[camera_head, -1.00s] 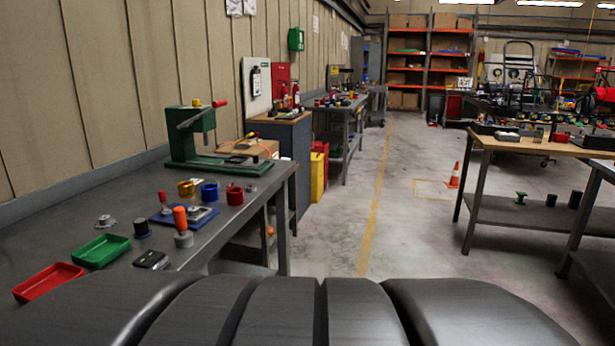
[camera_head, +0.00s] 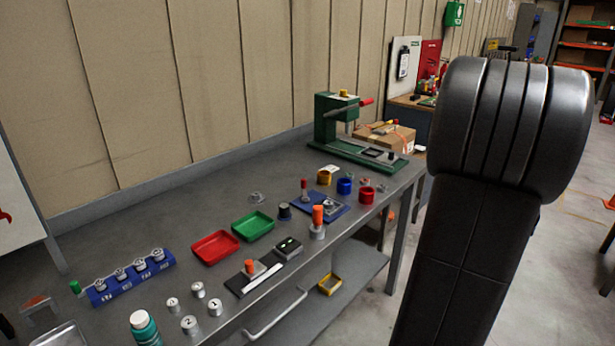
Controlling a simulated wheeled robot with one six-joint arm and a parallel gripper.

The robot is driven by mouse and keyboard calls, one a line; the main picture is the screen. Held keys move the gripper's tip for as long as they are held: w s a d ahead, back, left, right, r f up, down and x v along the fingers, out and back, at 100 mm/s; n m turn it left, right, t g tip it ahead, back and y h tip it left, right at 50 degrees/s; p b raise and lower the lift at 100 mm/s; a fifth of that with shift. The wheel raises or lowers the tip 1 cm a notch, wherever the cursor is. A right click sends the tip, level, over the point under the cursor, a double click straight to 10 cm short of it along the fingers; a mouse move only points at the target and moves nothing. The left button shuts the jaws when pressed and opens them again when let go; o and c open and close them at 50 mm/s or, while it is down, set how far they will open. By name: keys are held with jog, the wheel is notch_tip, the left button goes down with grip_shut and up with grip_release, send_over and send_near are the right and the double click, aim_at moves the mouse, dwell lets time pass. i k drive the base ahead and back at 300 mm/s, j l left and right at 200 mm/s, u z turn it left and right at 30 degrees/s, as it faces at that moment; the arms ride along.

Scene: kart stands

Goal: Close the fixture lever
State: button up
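A small fixture with a blue base plate (camera_head: 306,209) lies on the grey workbench, right of centre. A red-tipped lever (camera_head: 304,188) stands upright at its left side, and a metal part (camera_head: 332,202) sits on the plate. An orange-topped metal piece (camera_head: 318,216) stands just in front and hides part of the plate. Behind is a green press (camera_head: 328,118) with a red-gripped arm (camera_head: 360,103) pointing to the right. My black arm rises at the right of the view, apart from the fixture. My gripper is not in view.
A red tray (camera_head: 215,247) and a green tray (camera_head: 254,226) lie left of the fixture. A blue rack (camera_head: 130,283) and numbered weights (camera_head: 190,325) are nearer. The bench's back left is clear.

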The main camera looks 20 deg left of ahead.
aim_at(305, 199)
jog(key=i+u, duration=0.1)
jog(key=u, duration=0.7)
jog(key=i+l+u, duration=0.1)
jog(key=u, duration=0.3)
jog(key=i+u, duration=0.1)
jog(key=u, duration=0.3)
jog(key=i+l+u, duration=0.15)
jog(key=l, duration=0.15)
jog(key=i+l+u, duration=0.15)
jog(key=l, duration=0.2)
jog(key=i+l+u, duration=0.1)
jog(key=l, duration=0.25)
jog(key=i+l+u, duration=0.15)
jog(key=l, duration=0.2)
jog(key=i+l+u, duration=0.15)
jog(key=l, duration=0.25)
